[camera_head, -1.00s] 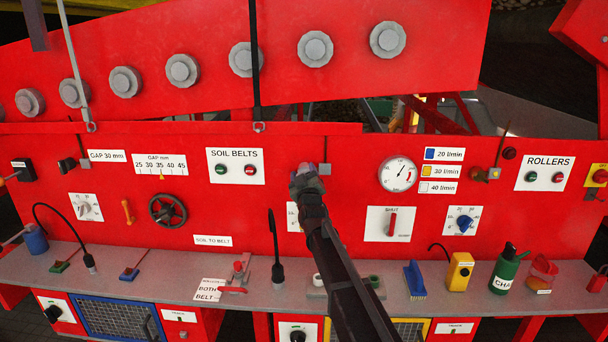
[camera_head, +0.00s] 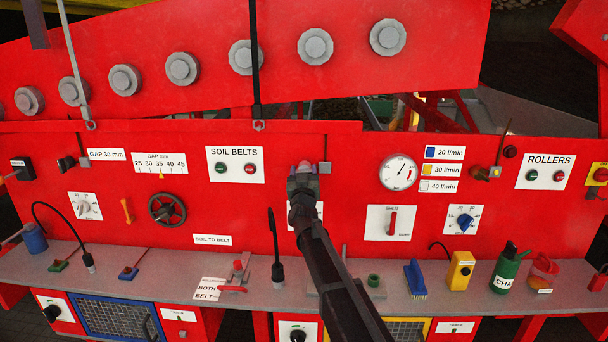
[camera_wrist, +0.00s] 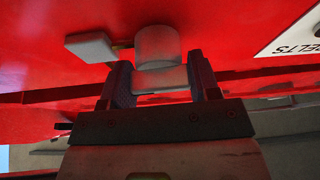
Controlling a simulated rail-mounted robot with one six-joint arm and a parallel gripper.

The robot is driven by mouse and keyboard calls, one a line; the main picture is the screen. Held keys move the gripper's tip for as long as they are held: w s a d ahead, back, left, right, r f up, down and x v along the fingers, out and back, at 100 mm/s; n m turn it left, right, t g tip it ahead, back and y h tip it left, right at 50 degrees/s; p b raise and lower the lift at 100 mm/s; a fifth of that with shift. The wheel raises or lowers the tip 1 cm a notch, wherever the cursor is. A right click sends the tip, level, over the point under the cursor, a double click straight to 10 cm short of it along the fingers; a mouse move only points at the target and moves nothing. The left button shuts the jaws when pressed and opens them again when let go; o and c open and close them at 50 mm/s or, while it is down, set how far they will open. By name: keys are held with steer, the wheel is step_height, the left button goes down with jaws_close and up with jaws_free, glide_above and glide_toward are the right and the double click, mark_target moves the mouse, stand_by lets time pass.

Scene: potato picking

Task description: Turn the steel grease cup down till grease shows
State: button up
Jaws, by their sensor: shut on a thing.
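The steel grease cup (camera_wrist: 158,45) is a short grey cylinder on the red panel. In the wrist view it stands at the fingertips, with its lower end between the two fingers. My gripper (camera_wrist: 162,82) is shut on it. In the head view my gripper (camera_head: 303,172) is at the panel, right of the SOIL BELTS plate, and mostly hides the cup. No grease can be made out.
A small grey block (camera_wrist: 90,47) sits close left of the cup in the wrist view. The SOIL BELTS plate (camera_head: 235,165) and the round gauge (camera_head: 398,172) flank my gripper. A grey shelf (camera_head: 180,270) with tools runs below.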

steer(key=m+h, duration=0.1)
steer(key=m, duration=0.2)
steer(key=m+h, duration=0.2)
steer(key=m, duration=0.1)
steer(key=shift+h, duration=0.3)
steer(key=shift+m+g+h+p, duration=0.4)
steer(key=shift+m+h, duration=0.5)
steer(key=shift+m, duration=1.1)
steer(key=o, duration=0.9)
steer(key=shift+s, duration=0.1)
steer(key=b+v, duration=0.3)
steer(key=v, duration=0.7)
steer(key=shift+s+a+f+b, duration=0.1)
steer(key=shift+s+b, duration=0.2)
